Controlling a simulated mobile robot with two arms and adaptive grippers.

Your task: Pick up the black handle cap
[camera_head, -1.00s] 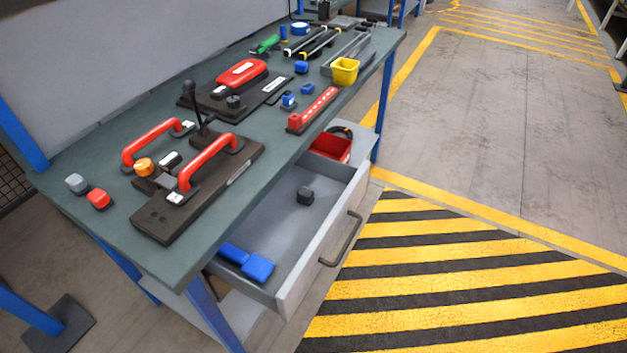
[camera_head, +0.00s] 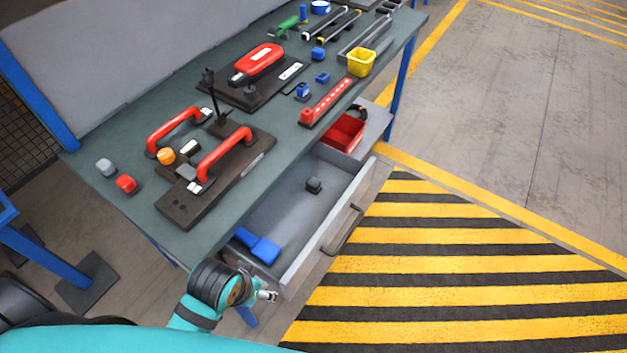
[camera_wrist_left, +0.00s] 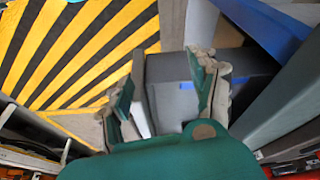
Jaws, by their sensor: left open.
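A small black block-like cap (camera_head: 314,185), which looks like the black handle cap, lies in the open grey drawer (camera_head: 290,208), toward its back half. My left arm comes in from the lower left of the head view. Its wrist end, with the left gripper (camera_head: 266,295), is low in front of the drawer's near corner, well apart from the cap. In the left wrist view the left gripper (camera_wrist_left: 158,88) has its two fingers spread with nothing between them. I cannot make out the cap in that view. My right gripper is not in view.
The drawer's front has a bar handle (camera_head: 345,232). Above, the workbench (camera_head: 130,205) carries red-handled fixtures (camera_head: 222,160). Striped floor at the right is clear.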

